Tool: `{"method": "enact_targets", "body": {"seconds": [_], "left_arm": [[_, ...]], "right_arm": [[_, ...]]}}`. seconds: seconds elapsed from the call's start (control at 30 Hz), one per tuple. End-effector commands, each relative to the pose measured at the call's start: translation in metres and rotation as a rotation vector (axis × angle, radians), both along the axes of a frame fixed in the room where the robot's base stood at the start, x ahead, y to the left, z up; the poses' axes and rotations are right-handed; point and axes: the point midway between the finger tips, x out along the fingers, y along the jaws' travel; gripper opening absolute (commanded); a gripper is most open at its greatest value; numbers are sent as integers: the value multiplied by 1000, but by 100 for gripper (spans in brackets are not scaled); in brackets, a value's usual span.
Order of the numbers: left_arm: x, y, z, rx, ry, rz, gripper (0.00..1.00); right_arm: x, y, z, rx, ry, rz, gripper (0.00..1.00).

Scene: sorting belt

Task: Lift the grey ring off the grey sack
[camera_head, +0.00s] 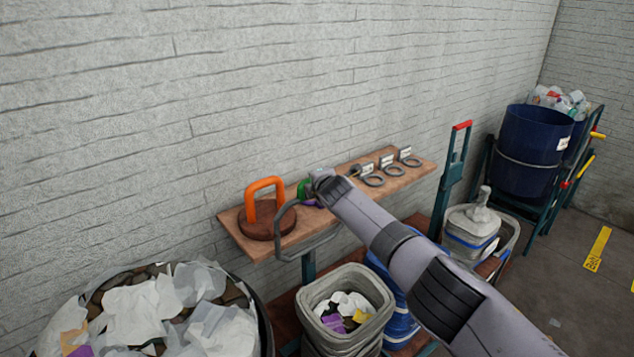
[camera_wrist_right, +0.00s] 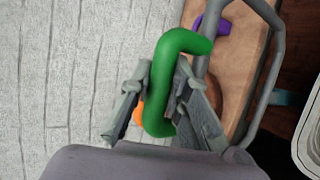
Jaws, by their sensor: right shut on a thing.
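A grey sack (camera_head: 470,222) with a gathered, upright neck stands at the right of the head view, beyond my right arm. A grey ring on that sack is too small to make out. Several loose grey rings (camera_head: 372,181) lie on the wooden shelf beside small white tags. My right gripper (camera_head: 318,184) is over the shelf, well left of the sack. In the right wrist view its fingers (camera_wrist_right: 166,100) are shut on a bent green handle (camera_wrist_right: 183,43). What the handle's lower end joins is hidden. My left gripper is not in view.
The shelf (camera_head: 417,172) runs along the brick wall. It holds an orange handle (camera_head: 264,183) on a brown disc and a purple piece (camera_wrist_right: 223,27). A bent grey tube (camera_wrist_right: 277,70) passes close by the gripper. Filled bins (camera_head: 313,297) stand below; a blue barrel (camera_head: 527,157) is far right.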

Motion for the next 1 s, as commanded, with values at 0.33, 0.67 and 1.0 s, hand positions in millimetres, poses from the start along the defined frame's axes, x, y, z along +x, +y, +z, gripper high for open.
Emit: {"method": "enact_targets", "body": {"seconds": [0.33,0.67,1.0], "left_arm": [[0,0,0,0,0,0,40],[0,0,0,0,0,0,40],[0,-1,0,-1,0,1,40]], "right_arm": [[1,1,-2,-22,26,-1,0],[1,1,-2,-22,27,-1,0],[1,1,-2,-20,26,-1,38]]}}
